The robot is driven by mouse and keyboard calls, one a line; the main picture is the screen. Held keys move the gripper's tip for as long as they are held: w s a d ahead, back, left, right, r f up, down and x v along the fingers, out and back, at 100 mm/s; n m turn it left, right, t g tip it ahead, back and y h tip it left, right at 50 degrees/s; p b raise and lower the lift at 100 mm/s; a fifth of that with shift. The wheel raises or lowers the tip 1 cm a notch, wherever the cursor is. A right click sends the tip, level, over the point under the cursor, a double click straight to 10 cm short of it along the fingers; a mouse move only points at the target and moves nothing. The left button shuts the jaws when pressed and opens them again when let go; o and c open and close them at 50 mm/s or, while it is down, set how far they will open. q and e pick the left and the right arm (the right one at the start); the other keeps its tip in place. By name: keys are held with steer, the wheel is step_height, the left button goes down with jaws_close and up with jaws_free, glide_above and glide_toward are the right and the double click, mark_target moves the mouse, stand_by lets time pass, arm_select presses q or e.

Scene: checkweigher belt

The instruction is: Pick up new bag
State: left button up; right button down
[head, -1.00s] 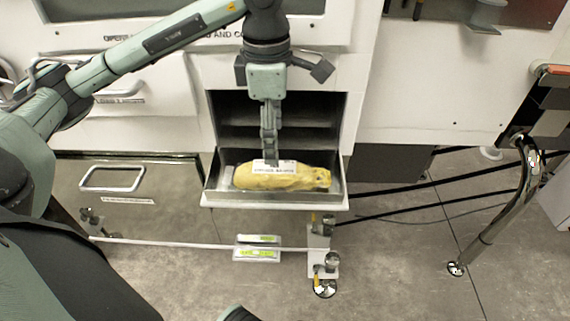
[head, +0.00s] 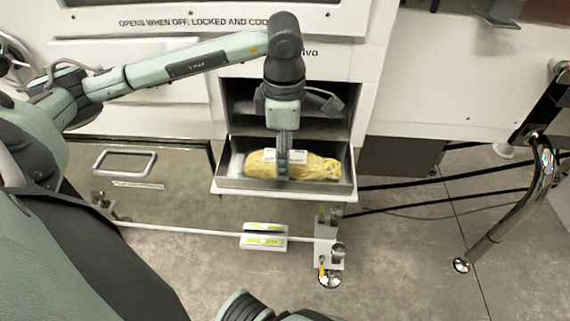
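A yellow bag (head: 318,168) with a white label lies lengthwise in an open metal tray (head: 230,186) at the front of the white machine. My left gripper (head: 283,174) points down over the bag's middle, and its fingers overlap the bag and part of the label. The fingers are seen edge-on, so I cannot tell whether they are open or shut on the bag. Part of my other arm shows at the bottom edge (head: 246,306), but no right gripper fingers are visible.
Dark shelf openings (head: 248,98) lie behind the tray. A white rail (head: 190,230) with a small green-and-white labelled block (head: 264,236) runs below it. A chrome post (head: 505,222) stands at the right. Grey floor in front is mostly clear.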

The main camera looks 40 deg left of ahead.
arm_select(q)
steer(key=c, duration=1.1)
